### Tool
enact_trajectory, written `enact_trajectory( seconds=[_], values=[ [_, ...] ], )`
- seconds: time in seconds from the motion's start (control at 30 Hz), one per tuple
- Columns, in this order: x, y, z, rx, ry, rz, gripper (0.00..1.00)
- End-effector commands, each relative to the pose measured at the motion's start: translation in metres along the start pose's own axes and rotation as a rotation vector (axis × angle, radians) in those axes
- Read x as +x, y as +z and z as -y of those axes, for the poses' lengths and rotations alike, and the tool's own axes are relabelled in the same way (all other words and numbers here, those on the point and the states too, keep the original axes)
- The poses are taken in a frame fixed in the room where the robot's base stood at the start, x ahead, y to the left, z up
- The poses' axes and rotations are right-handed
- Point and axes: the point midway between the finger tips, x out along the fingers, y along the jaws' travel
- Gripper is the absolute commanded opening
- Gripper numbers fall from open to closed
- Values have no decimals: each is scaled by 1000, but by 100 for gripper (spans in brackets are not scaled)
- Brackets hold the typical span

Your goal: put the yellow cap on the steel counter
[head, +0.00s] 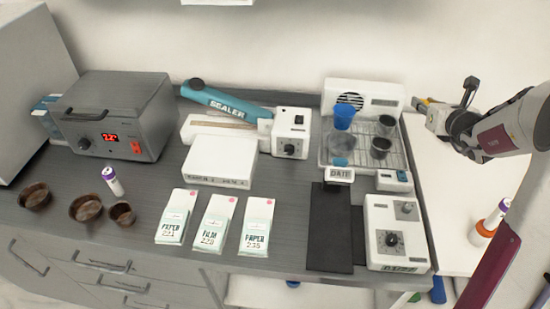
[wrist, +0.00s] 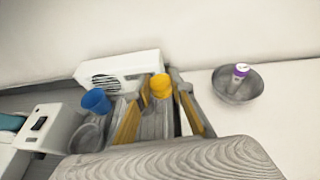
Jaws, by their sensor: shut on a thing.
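The yellow cap (wrist: 161,86) is a short round yellow piece between the fingertips of my gripper (wrist: 163,108) in the wrist view. My gripper is shut on it. In the head view my gripper (head: 428,108) is at the right, by the right end of the steel counter (head: 290,190), near its border with a white surface. The cap is mostly hidden there by the fingers. The steel counter is a dark grey top bearing many instruments. I cannot tell the cap's height above the surface below it.
A white fan unit with a rack (head: 362,95) holds a blue cup (head: 344,117) and dark cups, left of my gripper. A metal bowl (wrist: 238,90) with a purple-capped vial stands on the white surface (head: 440,190). Bare counter shows by the three paper packets (head: 218,222).

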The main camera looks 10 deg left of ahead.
Motion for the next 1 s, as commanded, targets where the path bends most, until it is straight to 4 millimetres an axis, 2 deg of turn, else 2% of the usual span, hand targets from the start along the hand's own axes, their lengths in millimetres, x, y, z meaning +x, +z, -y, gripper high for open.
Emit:
enact_trajectory(
  seconds=[0.03, 0.2, 0.5, 0.77, 1.0],
  values=[
    [5, 2, -17, -11, 26, 1, 10],
    [16, 7, -72, -47, 112, 3, 10],
    [27, 12, -175, -112, 267, 4, 10],
    [24, 11, -264, -168, 402, 5, 10],
    [12, 6, -344, -218, 526, 5, 10]
  ],
)
